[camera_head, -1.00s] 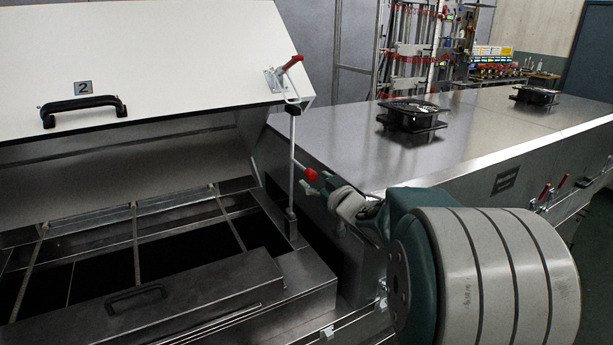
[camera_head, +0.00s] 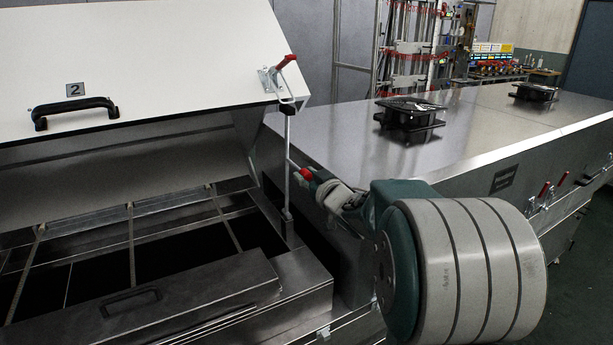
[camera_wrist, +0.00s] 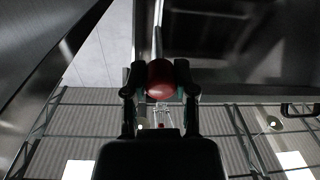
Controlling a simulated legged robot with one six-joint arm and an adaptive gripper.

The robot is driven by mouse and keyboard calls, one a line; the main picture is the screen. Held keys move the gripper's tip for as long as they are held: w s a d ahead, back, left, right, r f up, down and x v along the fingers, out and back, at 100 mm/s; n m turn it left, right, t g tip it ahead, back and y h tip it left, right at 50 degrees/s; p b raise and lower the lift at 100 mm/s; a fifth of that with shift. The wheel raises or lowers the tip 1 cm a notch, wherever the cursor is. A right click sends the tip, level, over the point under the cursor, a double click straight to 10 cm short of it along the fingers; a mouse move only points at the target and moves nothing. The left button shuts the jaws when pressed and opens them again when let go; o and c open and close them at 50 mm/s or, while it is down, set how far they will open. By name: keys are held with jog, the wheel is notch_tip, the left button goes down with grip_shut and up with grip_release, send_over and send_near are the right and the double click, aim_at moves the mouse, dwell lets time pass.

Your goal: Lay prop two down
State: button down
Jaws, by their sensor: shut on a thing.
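Lid two (camera_head: 170,60), a white panel with a "2" plate and a black handle, stands raised over the open dryer bay. Prop two (camera_head: 288,150) is a thin pale rod standing upright at the bay's right edge, between a dark foot block and the lid's lower right corner. A red ball knob (camera_head: 306,173) sticks out from its side. My gripper (camera_head: 311,181) is at this knob, reaching in from the right. In the wrist view, the red knob (camera_wrist: 160,79) sits between both fingers, which are shut on it. The rod's far part is partly hidden there.
A red-handled clamp (camera_head: 285,63) sits on the lid's corner. The closed steel top (camera_head: 470,125) to the right carries two black fan units (camera_head: 410,115). Red-handled clamps (camera_head: 543,190) line its side. The bay (camera_head: 190,250) below is dark, with cross bars.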

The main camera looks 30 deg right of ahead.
jog(key=a+f+n, duration=0.3)
jog(key=a+n, duration=0.4)
jog(key=a, duration=0.3)
jog(key=shift+s+a, duration=0.15)
jog(key=shift+a, duration=0.1)
jog(key=shift+f, duration=0.1)
dwell(0.3)
jog(key=shift+c, duration=2.1)
grip_release()
jog(key=s, duration=1.2)
jog(key=shift+d, duration=0.4)
